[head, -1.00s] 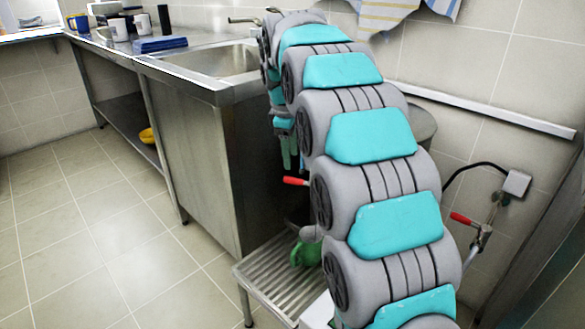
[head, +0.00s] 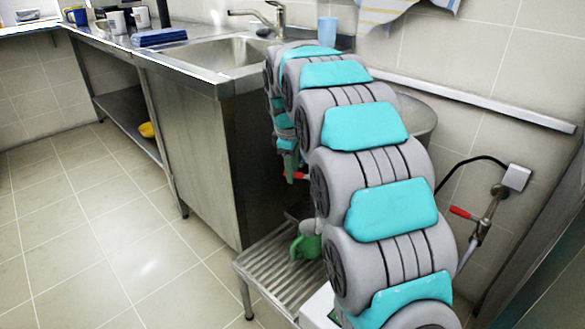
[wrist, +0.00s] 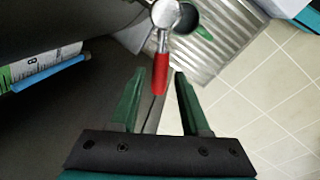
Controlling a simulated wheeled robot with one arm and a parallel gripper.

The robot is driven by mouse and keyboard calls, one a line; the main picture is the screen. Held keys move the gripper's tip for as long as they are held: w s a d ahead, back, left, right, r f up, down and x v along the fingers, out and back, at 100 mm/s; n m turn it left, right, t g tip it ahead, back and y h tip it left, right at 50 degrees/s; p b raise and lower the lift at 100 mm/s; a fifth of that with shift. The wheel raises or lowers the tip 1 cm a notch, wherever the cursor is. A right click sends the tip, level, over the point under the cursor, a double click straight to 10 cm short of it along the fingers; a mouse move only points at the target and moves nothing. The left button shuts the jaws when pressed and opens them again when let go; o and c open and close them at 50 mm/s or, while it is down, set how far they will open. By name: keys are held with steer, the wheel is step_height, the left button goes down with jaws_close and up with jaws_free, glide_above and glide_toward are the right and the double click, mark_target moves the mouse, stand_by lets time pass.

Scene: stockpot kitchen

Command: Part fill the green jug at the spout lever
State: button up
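The green jug (head: 307,244) stands on the slatted metal stand below the spout, partly hidden by my arm. In the wrist view a bit of the jug (wrist: 203,33) shows past the metal spout part (wrist: 165,13). The red spout lever (head: 299,176) sticks out to the left above the jug. In the wrist view the red lever (wrist: 161,68) points down the picture, its end between my fingertips. My gripper (wrist: 159,73) is open, with one green finger on each side of the lever. In the head view my gripper (head: 290,166) overlaps the lever's left end.
The slatted stand (head: 262,268) is beside the steel sink unit (head: 190,150). A second red-handled valve (head: 463,213) is on the wall at right. Mugs (head: 116,21) and a blue cloth (head: 159,37) lie on the counter. The floor at left is clear.

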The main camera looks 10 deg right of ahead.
jaws_close()
stand_by(1.2)
